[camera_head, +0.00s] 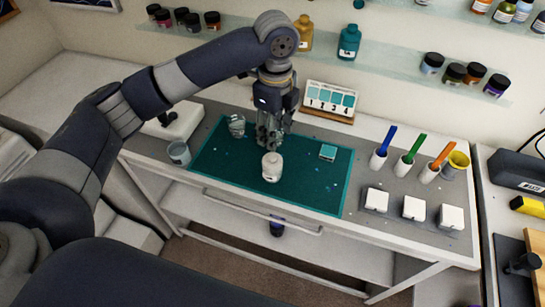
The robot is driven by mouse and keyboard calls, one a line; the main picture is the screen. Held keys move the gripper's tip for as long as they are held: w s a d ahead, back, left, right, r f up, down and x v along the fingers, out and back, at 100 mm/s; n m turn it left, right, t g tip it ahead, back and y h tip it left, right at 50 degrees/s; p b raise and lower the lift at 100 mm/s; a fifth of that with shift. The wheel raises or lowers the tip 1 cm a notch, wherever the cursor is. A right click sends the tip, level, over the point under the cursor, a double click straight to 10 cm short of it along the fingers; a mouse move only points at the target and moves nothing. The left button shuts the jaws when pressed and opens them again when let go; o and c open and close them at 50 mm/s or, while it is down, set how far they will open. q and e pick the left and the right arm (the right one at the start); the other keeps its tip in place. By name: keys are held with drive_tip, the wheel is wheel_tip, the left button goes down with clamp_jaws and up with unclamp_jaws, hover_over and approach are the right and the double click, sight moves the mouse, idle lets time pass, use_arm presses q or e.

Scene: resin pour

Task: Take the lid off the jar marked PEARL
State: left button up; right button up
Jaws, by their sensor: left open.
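A small white jar (271,170) stands upright on the teal mat (310,190), near the middle of the worktable. It has a pale top, and any marking on it is too small to read. My left gripper (268,142) points down just behind the jar's top and is open. Whether a fingertip touches the jar, I cannot tell. My right gripper is not in view.
Clear cups (237,126) (179,153) stand left of the gripper. A small teal block (328,152) lies on the mat to the right. Holders with blue, green and orange sticks (403,167) and several white blocks (414,208) stand farther right. A card stand (330,101) is behind.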

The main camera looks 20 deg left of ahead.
sight(273, 156)
use_arm(q)
wheel_tip(273, 156, down, 3)
drive_tip(key=f+p, duration=0.2)
drive_tip(key=f, duration=0.1)
drive_tip(key=f+p, duration=0.1)
drive_tip(key=f, duration=0.1)
drive_tip(key=shift+s+a, duration=0.2)
drive_tip(key=shift+s, duration=0.15)
drive_tip(key=shift+w+f, duration=0.1)
drive_tip(key=shift+f, duration=0.1)
drive_tip(key=c, duration=0.8)
